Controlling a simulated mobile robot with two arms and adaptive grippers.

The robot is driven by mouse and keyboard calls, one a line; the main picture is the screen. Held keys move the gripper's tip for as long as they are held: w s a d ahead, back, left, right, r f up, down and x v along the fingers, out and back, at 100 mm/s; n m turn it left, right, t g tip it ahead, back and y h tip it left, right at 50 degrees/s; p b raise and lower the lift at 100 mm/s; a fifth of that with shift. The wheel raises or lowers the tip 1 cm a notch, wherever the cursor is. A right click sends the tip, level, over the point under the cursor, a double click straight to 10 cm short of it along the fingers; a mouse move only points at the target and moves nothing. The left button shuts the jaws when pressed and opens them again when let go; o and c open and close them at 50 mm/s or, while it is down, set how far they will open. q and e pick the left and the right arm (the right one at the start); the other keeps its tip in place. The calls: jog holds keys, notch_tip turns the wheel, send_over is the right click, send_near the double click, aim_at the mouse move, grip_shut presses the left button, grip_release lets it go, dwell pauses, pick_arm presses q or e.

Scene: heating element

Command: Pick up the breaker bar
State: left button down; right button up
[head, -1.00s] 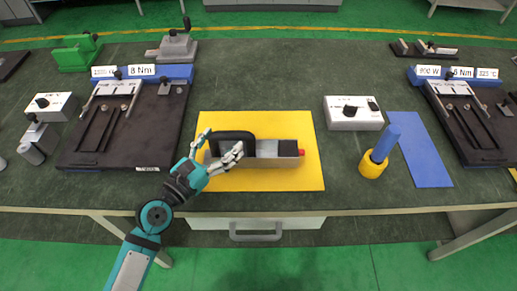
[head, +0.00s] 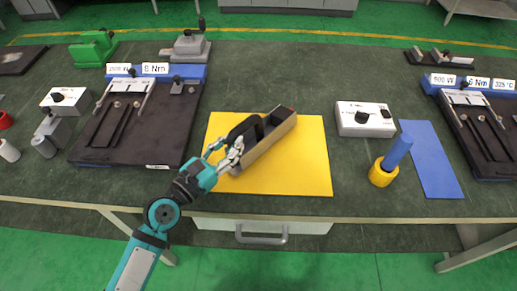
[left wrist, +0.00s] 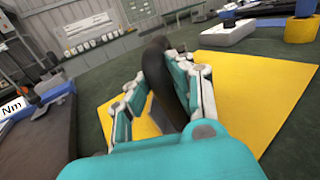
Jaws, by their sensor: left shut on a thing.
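The breaker bar (head: 270,140) appears to be the long grey, box-shaped tool with a black arched handle (head: 240,128) and a red tip at its far end. It is over the yellow mat (head: 300,178), slanted with its far end up and right; I cannot tell how much of it is clear of the mat. My left gripper (head: 229,154) is shut on the black handle near its left end. In the left wrist view the dark handle (left wrist: 155,68) stands between the two fingers, and the fingers hide part of it. My right gripper is out of view.
A white control box (head: 365,119) and a yellow ring holder with a blue rod (head: 397,152) stand to the right, beside a blue mat (head: 432,160). A black fixture (head: 135,120) with a blue back is on the left. The bench behind the yellow mat is clear.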

pick_arm(q)
jog(key=shift+r, duration=0.15)
notch_tip(320, 180, up, 10)
jog(key=shift+f, duration=0.1)
dwell(0.5)
jog(key=shift+f, duration=5.25)
jog(key=shift+s+f, duration=0.1)
jog(key=shift+f, duration=0.2)
